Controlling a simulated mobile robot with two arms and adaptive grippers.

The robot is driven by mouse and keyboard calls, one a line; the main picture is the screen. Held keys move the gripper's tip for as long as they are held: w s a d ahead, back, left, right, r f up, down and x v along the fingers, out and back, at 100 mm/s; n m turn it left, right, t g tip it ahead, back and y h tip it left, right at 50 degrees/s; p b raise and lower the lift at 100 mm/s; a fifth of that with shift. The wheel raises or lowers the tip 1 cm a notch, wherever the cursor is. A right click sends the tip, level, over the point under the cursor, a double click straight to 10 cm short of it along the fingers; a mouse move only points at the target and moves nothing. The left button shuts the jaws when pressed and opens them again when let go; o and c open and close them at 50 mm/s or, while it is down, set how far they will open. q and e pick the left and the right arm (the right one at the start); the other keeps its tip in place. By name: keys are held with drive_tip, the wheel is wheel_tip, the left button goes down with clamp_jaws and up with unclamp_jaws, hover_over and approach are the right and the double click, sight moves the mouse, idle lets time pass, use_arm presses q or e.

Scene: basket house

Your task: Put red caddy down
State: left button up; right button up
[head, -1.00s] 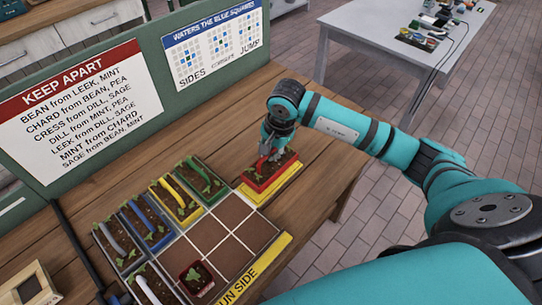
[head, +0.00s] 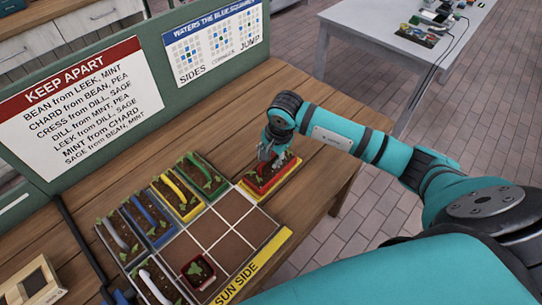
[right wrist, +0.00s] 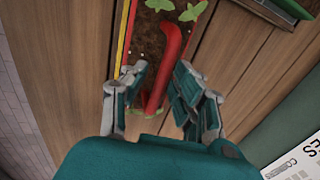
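The red caddy (head: 270,176) is a small soil-filled box with green seedlings and a curved red handle (right wrist: 172,52). It sits at the yellow-edged tray (head: 262,198) on the wooden table, just beyond the upper right corner of the grid. My right gripper (head: 268,152) is over the caddy. In the right wrist view its fingers (right wrist: 162,92) stand apart on either side of the handle, with gaps visible. The caddy's far side is partly hidden by the gripper in the head view. My left gripper is not in view.
Left of it is a planter grid (head: 232,205) with empty brown cells. Green (head: 208,168), yellow (head: 172,190), blue and grey caddies line its far and left sides; a small dark red pot (head: 198,270) stands in a front cell. A signboard (head: 150,140) stands behind.

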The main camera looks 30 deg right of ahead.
sight(277, 171)
drive_tip(key=shift+r, duration=0.3)
drive_tip(key=b+v, duration=0.2)
drive_tip(key=v, duration=0.9)
drive_tip(key=shift+r+b, duration=0.3)
drive_tip(key=shift+b, duration=0.1)
drive_tip(key=shift+s+f, duration=0.1)
drive_tip(key=shift+s, duration=0.05)
idle(1.0)
